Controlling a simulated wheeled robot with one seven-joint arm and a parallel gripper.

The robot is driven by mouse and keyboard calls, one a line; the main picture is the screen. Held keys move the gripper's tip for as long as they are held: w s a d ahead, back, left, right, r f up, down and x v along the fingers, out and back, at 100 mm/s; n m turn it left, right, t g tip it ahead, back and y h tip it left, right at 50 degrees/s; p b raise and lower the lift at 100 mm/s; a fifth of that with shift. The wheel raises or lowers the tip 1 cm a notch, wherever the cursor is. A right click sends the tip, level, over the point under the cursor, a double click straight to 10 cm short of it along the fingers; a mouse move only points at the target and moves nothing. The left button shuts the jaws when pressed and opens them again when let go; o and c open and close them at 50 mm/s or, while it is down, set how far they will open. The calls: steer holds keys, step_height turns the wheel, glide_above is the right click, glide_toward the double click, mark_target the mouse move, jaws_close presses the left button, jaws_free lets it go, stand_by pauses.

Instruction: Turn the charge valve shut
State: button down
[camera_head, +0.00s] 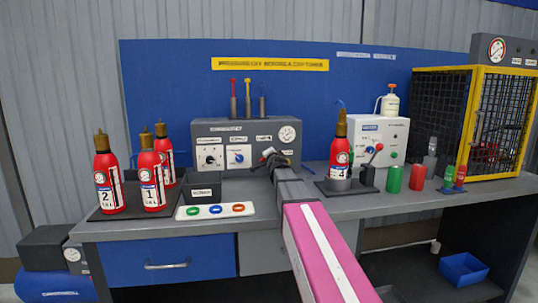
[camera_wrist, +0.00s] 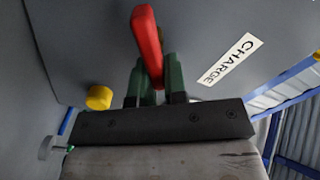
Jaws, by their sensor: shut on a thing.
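The charge valve's red handle (camera_wrist: 147,42) stands out from a grey panel (camera_wrist: 75,40) in the wrist view. A white label reading CHARGE (camera_wrist: 230,58) is on the panel to its right. My gripper (camera_wrist: 152,78) has its green fingers shut on the red handle, one on each side. In the head view, my gripper (camera_head: 269,160) is at the lower right front of the grey control box (camera_head: 246,131), below its gauge. There my gripper and wrist cover most of the valve, so its angle is hard to tell.
Several red extinguishers stand on a mat at left; one numbered 4 (camera_head: 340,160) stands in a holder right of my arm. A button strip (camera_head: 216,211) lies at the bench front. A yellow-framed mesh cage (camera_head: 476,125) is at right.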

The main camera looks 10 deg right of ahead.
steer(key=m, duration=0.1)
steer(key=f+m, duration=0.1)
steer(key=m, duration=0.1)
steer(key=shift+d+m, duration=0.2)
steer(key=shift+m, duration=0.1)
steer(key=shift+f+m, duration=0.2)
steer(key=shift+m, duration=0.65)
steer(key=shift+f+m, duration=0.15)
steer(key=shift+m, duration=0.7)
steer(key=c, duration=1.2)
jaws_free()
steer(key=shift+o, duration=0.2)
steer(key=s, duration=1)
steer(key=shift+s, duration=0.4)
steer(key=shift+s, duration=0.1)
